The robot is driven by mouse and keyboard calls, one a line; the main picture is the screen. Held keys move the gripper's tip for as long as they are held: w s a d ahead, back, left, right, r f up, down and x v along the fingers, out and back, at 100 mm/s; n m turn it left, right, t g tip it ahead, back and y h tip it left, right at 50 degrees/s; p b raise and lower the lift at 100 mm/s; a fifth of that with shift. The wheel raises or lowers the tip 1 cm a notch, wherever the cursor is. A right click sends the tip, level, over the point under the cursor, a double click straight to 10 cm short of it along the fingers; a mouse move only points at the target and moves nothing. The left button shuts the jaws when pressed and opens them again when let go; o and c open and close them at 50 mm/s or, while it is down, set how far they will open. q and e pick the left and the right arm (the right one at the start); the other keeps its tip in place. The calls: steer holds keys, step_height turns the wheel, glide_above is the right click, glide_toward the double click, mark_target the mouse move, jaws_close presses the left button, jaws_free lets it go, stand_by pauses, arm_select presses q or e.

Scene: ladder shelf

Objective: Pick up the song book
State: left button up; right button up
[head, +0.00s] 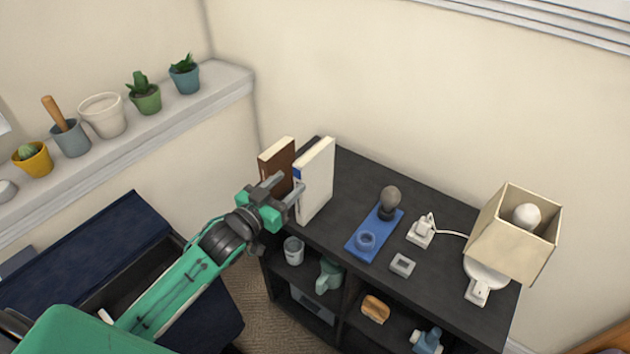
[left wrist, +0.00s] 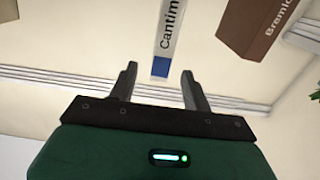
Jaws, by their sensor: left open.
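The other is a brown book (head: 277,157), whose spine in the left wrist view (left wrist: 257,28) reads "Bremlo…". Neither visible text says song book. My left gripper (head: 286,187) is open and empty in front of the books. In the left wrist view, the white spine lies ahead, between the directions of the two fingertips (left wrist: 160,72). My right gripper is not in view.
The dark shelf unit (head: 350,172) also bears a blue tray (head: 359,247) with a dark round-topped object, a white plug, a small grey box and a lamp (head: 515,230). Lower compartments hold a cup and other items. A white ledge (head: 222,88) with potted plants runs along the left.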

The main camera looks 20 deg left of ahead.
mark_target(297, 175)
arm_select(q)
steer(key=x, duration=0.3)
steer(key=shift+w+d, duration=0.1)
steer(key=shift+w, duration=0.15)
steer(key=shift+w+d+p, duration=0.1)
steer(key=shift+w+p, duration=0.2)
steer(key=shift+w, duration=0.1)
steer(key=p+x, duration=0.1)
steer(key=x, duration=0.3)
steer(key=shift+w+r, duration=0.1)
steer(key=shift+w+d, duration=0.1)
steer(key=shift+w, duration=0.15)
steer(key=c, duration=1)
jaws_close()
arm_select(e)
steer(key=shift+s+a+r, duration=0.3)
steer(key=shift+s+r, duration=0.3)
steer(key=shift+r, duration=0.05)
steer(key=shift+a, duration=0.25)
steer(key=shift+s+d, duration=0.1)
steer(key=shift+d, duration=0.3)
